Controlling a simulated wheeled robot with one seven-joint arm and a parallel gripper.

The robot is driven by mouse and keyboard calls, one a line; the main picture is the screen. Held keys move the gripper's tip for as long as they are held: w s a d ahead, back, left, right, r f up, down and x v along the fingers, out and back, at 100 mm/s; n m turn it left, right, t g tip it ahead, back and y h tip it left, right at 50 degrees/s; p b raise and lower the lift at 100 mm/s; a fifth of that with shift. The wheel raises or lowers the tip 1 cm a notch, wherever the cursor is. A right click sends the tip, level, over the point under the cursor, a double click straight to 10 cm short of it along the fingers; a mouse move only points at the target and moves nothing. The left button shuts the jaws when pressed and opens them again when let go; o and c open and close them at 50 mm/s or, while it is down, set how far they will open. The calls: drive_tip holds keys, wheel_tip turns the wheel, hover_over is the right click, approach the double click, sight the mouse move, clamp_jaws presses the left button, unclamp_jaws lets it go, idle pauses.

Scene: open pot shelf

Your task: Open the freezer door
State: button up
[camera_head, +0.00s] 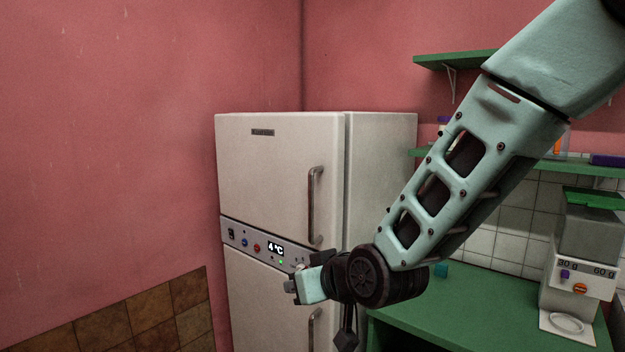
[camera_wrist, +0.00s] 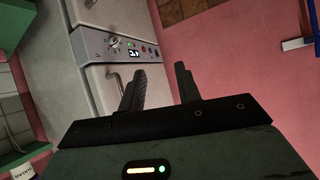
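A white fridge-freezer stands in the corner with an upper door (camera_head: 270,170) and a lower door (camera_head: 260,300), both shut. A vertical metal handle (camera_head: 316,205) is on the right side of the upper door. A second handle (camera_head: 314,328) on the lower door is partly hidden by my gripper. A control panel (camera_head: 250,240) reading 4°C lies between the doors. My gripper (camera_head: 293,285) is in front of the fridge, just below the panel's right end in the picture. In the wrist view my gripper (camera_wrist: 160,72) has its fingers apart and nothing between them.
A green counter (camera_head: 460,310) stands right of the fridge, with a grey dispenser (camera_head: 580,260) on it. Green shelves (camera_head: 455,60) hang on the right wall. The area left of the fridge, by the pink wall (camera_head: 110,150), looks clear.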

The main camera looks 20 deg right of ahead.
sight(312, 188)
drive_tip(key=w+d+r+m+t+h+p, duration=0.3)
drive_tip(key=w+d+r+t, duration=0.4)
drive_tip(key=w+d+r, duration=0.25)
drive_tip(key=w+p, duration=0.2)
drive_tip(key=w, duration=0.3)
drive_tip(key=w+a+p, duration=0.1)
drive_tip(key=w+p, duration=0.1)
drive_tip(key=w, duration=0.4)
drive_tip(key=w+p, duration=0.3)
drive_tip(key=w, duration=0.3)
drive_tip(key=shift+a+r, duration=0.35)
drive_tip(key=shift+s, duration=0.1)
clamp_jaws()
